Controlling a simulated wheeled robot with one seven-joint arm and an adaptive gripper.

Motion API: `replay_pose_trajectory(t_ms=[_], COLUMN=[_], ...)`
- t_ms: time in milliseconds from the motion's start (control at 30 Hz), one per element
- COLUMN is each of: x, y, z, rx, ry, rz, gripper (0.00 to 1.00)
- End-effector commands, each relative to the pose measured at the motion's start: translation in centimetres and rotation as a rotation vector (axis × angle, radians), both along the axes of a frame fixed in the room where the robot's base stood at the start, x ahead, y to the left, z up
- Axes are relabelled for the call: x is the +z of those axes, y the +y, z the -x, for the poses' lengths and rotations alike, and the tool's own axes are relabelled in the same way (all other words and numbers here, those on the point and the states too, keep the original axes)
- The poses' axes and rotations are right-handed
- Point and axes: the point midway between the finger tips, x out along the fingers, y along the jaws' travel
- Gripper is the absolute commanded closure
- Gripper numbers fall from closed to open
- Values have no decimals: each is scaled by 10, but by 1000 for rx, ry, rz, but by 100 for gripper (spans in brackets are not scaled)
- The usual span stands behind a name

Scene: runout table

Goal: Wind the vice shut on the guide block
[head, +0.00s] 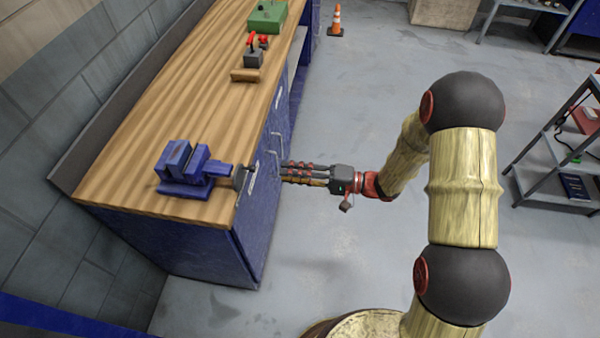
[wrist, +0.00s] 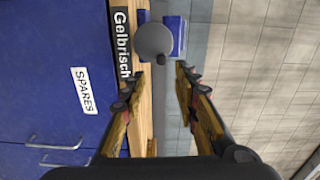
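The blue vice (head: 202,167) sits on the near end of the wooden bench, with its jaws to the left and its screw end towards the bench's right edge. Its grey winding wheel (head: 240,178) is at that edge. In the wrist view the wheel (wrist: 152,40) is a round grey disc with a small dark knob (wrist: 161,60), in front of the blue vice body (wrist: 176,35). I cannot pick out the guide block from the blue jaws. My gripper (head: 284,172) is just right of the wheel, apart from it. Its fingers (wrist: 160,78) are spread and empty, pointing at the wheel.
The wooden bench (head: 185,95) stands on blue cabinets (wrist: 50,60) with bar handles facing my gripper. A grey device with a red lever (head: 253,58) and a green box (head: 266,17) stand farther along. Open floor lies right of the bench; a shelf (head: 560,150) stands beyond.

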Motion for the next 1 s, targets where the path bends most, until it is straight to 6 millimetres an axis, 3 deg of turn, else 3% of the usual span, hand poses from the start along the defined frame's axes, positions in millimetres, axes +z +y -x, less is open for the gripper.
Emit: replay_pose_trajectory(t_ms=[267,1000], x=[1,4], y=[9,81], z=[-1,-7], rx=[0,-1], ry=[52,49], rz=[-10,-10], gripper=[70,70])
